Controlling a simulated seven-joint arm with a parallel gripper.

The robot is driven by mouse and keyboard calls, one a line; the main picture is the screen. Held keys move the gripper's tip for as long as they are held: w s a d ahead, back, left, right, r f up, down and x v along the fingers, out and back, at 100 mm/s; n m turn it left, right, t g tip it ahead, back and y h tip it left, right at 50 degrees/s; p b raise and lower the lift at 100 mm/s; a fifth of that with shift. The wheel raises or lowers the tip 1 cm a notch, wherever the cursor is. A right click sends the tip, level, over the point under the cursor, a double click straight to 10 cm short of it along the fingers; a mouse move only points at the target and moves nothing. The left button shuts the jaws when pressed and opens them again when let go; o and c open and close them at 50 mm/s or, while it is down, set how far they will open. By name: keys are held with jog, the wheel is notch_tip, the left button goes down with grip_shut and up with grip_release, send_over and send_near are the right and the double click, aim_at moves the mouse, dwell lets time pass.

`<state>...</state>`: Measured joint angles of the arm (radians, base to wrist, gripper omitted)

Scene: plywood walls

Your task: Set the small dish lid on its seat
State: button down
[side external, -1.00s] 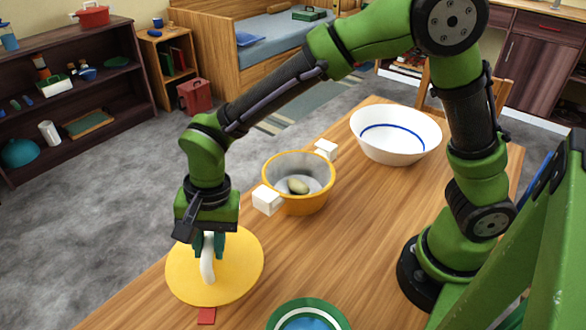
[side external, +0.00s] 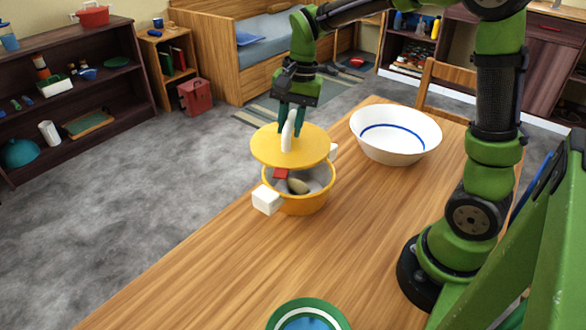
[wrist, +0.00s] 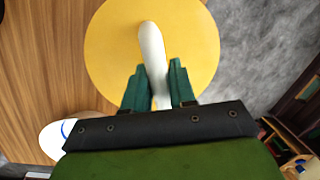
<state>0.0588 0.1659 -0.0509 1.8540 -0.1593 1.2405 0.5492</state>
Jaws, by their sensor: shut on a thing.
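The yellow round lid (side external: 262,147) hangs level above the yellow dish (side external: 305,204), with a gap between them. My gripper (side external: 291,112) is shut on the lid's white arched handle (side external: 288,135). A small red tab (side external: 281,173) shows under the lid's front edge. The dish has a grey inside, white block handles (side external: 267,200) and a pale oval object (side external: 298,186) in it. The lid sits toward the back left of the dish opening, whose front is uncovered. In the wrist view the lid (wrist: 110,50) fills the middle and hides the dish.
A white bowl with a blue ring (side external: 395,145) stands to the right of the dish. A green-rimmed plate (side external: 308,317) lies at the table's front. The wooden table (side external: 220,270) is clear between them. A chair (side external: 440,90) stands behind the table.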

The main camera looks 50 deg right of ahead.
aim_at(301, 137)
jog(key=shift+s+d+r+n, duration=0.15)
jog(key=shift+s+d+n, duration=0.2)
jog(key=shift+d, duration=0.3)
jog(key=shift+s+a+n, duration=0.1)
jog(key=shift+s+n, duration=0.35)
jog(key=shift+n, duration=0.2)
jog(key=shift+f+g, duration=0.25)
jog(key=shift+g, duration=0.05)
jog(key=shift+f+n, duration=0.3)
jog(key=shift+f, duration=1.45)
jog(key=shift+f, duration=0.45)
jog(key=shift+f, duration=0.7)
jog(key=shift+f, duration=0.15)
jog(key=shift+f, duration=0.25)
jog(key=shift+f, duration=0.3)
